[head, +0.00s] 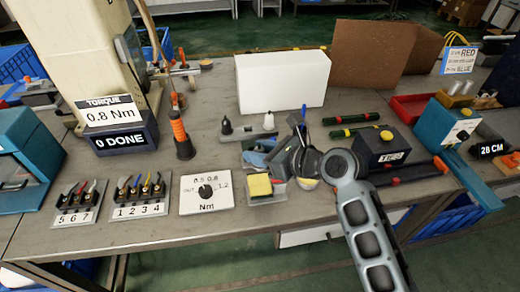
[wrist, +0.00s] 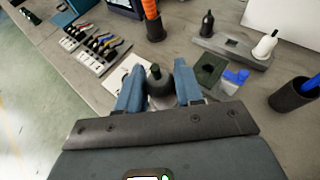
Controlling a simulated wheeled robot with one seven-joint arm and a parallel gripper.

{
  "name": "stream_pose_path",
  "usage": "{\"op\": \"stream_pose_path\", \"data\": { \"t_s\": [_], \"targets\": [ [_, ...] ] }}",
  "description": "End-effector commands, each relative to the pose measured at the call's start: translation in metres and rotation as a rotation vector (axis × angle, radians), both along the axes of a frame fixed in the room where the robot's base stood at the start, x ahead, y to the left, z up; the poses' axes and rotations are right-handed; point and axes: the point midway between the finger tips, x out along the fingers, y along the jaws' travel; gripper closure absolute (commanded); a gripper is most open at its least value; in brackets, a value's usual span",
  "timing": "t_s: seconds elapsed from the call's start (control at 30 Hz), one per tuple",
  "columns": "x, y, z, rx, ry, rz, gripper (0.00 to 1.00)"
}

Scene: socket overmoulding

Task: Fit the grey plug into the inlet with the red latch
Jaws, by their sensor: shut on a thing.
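My gripper (wrist: 160,88) is shut on a rounded grey piece with a dark tip, which looks like the grey plug (wrist: 158,82), held upright between the two blue fingers. In the head view my gripper (head: 277,158) is over the middle of the bench, and my own arm hides most of it and the plug. I cannot pick out an inlet with a red latch for certain in either view.
A grey holder (wrist: 234,50) carries a black plug (wrist: 207,24) and a white plug (wrist: 264,46), with an empty slot between. A torque dial card (head: 206,194), terminal blocks (head: 141,196) and an orange-handled screwdriver (head: 181,138) stand left. A dark box (head: 378,148) stands right.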

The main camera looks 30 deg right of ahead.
Motion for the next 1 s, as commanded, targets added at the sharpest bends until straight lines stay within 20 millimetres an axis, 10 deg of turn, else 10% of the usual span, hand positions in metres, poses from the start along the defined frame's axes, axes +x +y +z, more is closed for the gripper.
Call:
{"op": "stream_pose_path", "data": {
  "t_s": [0.53,1.0],
  "targets": [
    [0.0,0.0,0.004,0.001,0.003,0.0,0.94],
    [0.0,0.0,-0.045,0.001,0.0,0.0,0.94]
  ]
}}
